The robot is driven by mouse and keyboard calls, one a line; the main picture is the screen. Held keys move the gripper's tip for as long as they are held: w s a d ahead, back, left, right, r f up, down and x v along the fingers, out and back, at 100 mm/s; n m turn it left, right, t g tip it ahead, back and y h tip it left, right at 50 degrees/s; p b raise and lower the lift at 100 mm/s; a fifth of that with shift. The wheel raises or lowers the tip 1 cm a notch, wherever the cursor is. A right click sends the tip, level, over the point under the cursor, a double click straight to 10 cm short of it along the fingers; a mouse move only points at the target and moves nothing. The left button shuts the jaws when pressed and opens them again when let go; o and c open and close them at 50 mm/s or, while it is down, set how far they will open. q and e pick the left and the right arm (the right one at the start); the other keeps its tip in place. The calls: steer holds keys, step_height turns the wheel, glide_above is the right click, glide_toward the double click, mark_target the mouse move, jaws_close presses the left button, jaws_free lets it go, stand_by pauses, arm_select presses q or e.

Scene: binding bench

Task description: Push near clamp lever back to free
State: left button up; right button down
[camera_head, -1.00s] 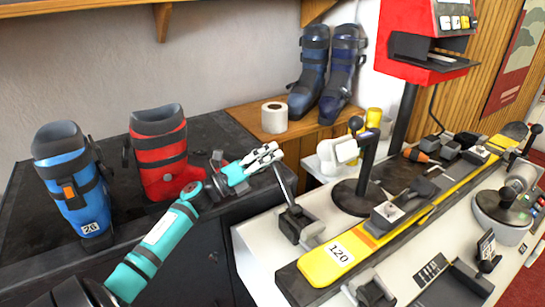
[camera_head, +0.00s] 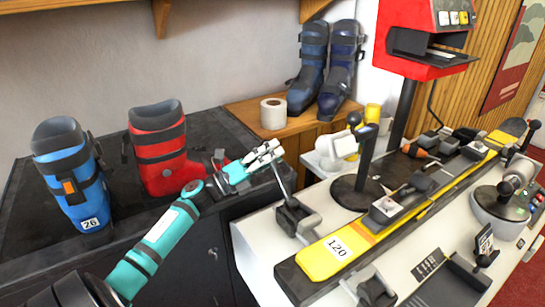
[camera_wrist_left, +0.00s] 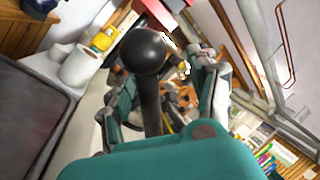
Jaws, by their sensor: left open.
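The near clamp lever (camera_head: 284,183) is a dark stem rising from the near clamp (camera_head: 297,216) at the bench's near left corner. It leans up and left. My left gripper (camera_head: 266,154) is open at the lever's upper end and hides its top in the head view. In the left wrist view, a black ball knob (camera_wrist_left: 143,51) on a dark stem stands between the spread fingers of the gripper (camera_wrist_left: 163,85). I cannot tell whether they touch it. A yellow ski (camera_head: 335,252) labelled 120 lies beside the clamp. My right gripper is not in view.
A dark table at left holds a blue boot (camera_head: 68,175) and a red boot (camera_head: 159,150). A paper roll (camera_head: 273,114) and dark blue boots (camera_head: 326,70) stand behind. A black-knobbed post (camera_head: 365,160) rises right of the lever.

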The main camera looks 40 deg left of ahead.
arm_select(q)
steer(key=shift+a, duration=0.1)
steer(key=shift+s+a+f, duration=0.1)
steer(key=shift+s+f, duration=0.05)
steer(key=shift+s, duration=0.05)
steer(key=v, duration=0.7)
